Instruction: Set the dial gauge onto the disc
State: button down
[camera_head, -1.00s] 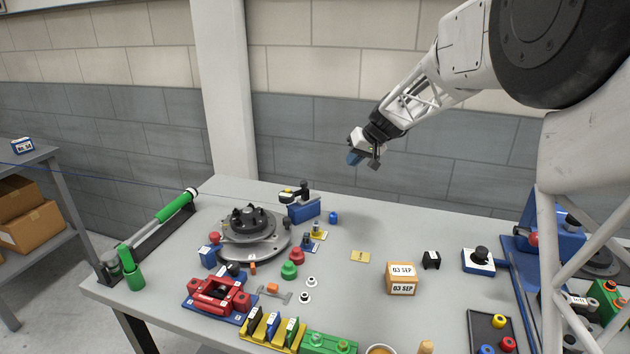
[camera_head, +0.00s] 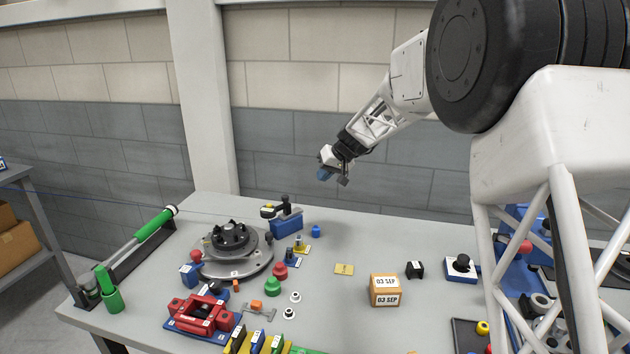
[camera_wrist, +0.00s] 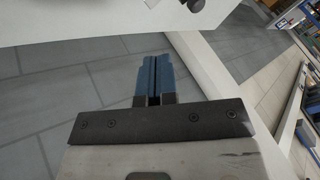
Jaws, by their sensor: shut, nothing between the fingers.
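The grey disc (camera_head: 212,268) lies flat at the left of the table, with a black hub carrying several knobs (camera_head: 232,236) on it. My gripper (camera_head: 324,174) is in the air behind and above the table, right of the blue block and apart from everything. In the wrist view its blue fingers (camera_wrist: 153,80) are shut together and empty.
Red and green knobs (camera_head: 273,286), a red fixture (camera_head: 203,312) and a green-handled bar (camera_head: 153,226) surround the disc. An orange box (camera_head: 384,291) stands at middle right. The table's back middle is mostly clear. A wall is behind; the wrist view shows floor below the fingers.

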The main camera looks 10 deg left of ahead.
aim_at(273, 207)
jog(key=shift+s+a+f, duration=0.2)
jog(key=shift+a+f, duration=1.75)
jog(key=shift+a, duration=0.3)
jog(key=shift+s+a+f, duration=0.15)
jog(key=shift+a+f, duration=1.8)
jog(key=shift+a, duration=0.25)
jog(key=shift+s, duration=0.1)
jog(key=shift+s+a, duration=0.7)
jog(key=shift+s, duration=0.25)
jog(key=shift+s+a, duration=0.65)
jog(key=shift+s, duration=0.25)
jog(key=shift+s+a, duration=0.7)
jog(key=shift+s, duration=0.25)
